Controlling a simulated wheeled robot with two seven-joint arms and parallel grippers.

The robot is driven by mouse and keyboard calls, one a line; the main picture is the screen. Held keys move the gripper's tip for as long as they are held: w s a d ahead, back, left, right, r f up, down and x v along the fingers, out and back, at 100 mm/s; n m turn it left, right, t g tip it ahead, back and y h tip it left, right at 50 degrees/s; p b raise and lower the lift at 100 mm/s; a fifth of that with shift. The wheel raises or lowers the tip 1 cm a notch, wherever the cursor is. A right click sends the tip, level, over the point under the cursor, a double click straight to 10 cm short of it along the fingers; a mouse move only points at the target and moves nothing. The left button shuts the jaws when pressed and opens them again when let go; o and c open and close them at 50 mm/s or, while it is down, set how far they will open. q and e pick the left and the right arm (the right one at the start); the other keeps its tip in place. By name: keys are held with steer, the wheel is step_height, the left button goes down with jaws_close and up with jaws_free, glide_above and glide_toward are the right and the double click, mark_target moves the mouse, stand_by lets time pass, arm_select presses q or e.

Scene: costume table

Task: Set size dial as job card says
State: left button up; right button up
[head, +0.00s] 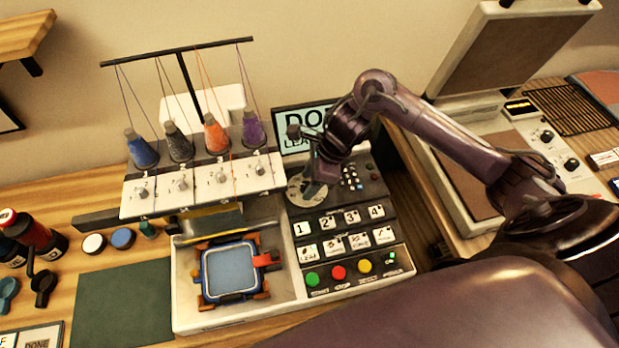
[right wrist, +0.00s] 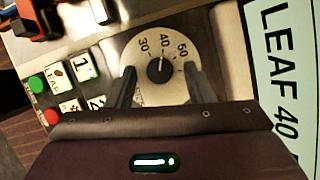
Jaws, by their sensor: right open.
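The size dial (right wrist: 140,48) is a pale round plate marked 30, 40 and 50 in the right wrist view, with a black knob (right wrist: 158,70) at its centre. The knob's pointer line is at or close to 40. The dial also shows partly in the head view (head: 294,192), behind my gripper. My right gripper (right wrist: 160,76) is open, its two fingers on either side of the knob; I see a gap on both sides. It shows in the head view too (head: 314,187). The job card (right wrist: 262,60) reads "LEAF 40" in the wrist view; its top line is partly hidden in the head view (head: 291,122). My left gripper is out of view.
Numbered keys (head: 338,220) and coloured buttons (head: 338,272) lie below the dial. An embroidery hoop (head: 231,271) sits in the bay to the left, under several thread cones (head: 215,135). A heat press (head: 500,60) stands at the right.

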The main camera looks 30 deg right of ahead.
steer(key=shift+f, duration=0.1)
steer(key=shift+c, duration=0.9)
steer(key=c, duration=0.8)
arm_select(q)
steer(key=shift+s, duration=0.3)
